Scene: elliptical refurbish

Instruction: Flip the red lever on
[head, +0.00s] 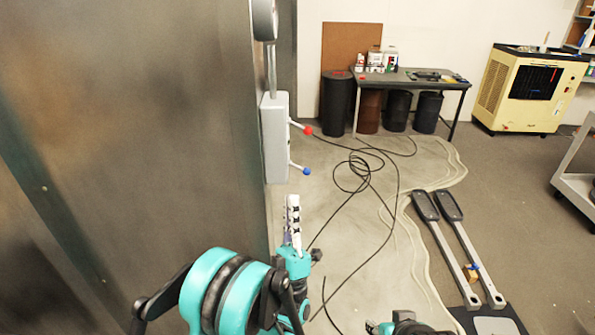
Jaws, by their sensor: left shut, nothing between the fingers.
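The red lever (303,127) has a red ball tip on a short light rod and sticks out to the right from a grey box (275,138) on the side of a tall metal panel. My left gripper (292,203) points up, with its pale fingers closed together and empty. In the picture it is below the red lever and apart from it. My right gripper does not show; only a teal and black part of my own arm is at the bottom edge.
A similar lever with a blue tip (303,170) sticks out below the red one on the same box. The metal panel (150,130) fills the left side. A table (415,78) stands at the back.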

